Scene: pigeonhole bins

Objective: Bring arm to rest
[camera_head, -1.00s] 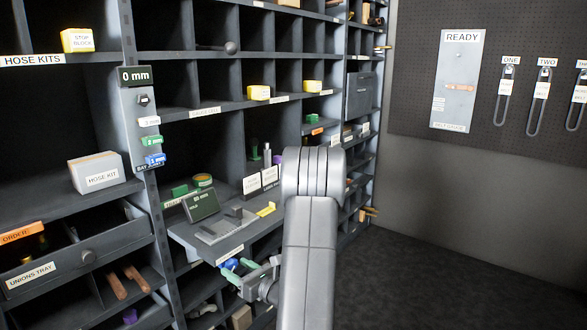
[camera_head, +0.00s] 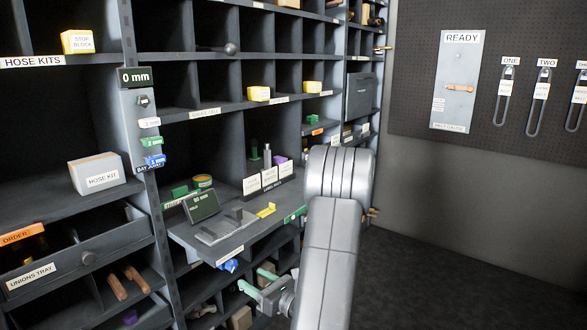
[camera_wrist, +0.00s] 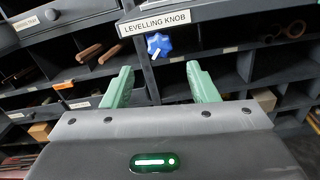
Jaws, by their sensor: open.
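My gripper (camera_head: 257,280) is low in front of the pigeonhole rack, to the right of and below the pull-out shelf in the body camera view. In the wrist view its two green fingers (camera_wrist: 160,86) stand well apart with nothing between them. A blue star-shaped knob (camera_wrist: 159,45) sits beyond the fingertips, under the edge labelled LEVELLING KNOB (camera_wrist: 153,22). The knob also shows in the body camera view (camera_head: 229,265), just left of the fingers and apart from them. My arm hides part of the rack's right side.
The pull-out shelf (camera_head: 213,254) juts out from the rack with a small display (camera_head: 201,205) on it. An open drawer labelled UNIONS TRAY (camera_head: 88,257) juts out at left. A pegboard (camera_head: 415,60) hangs at right. The dark floor (camera_head: 450,260) at right is clear.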

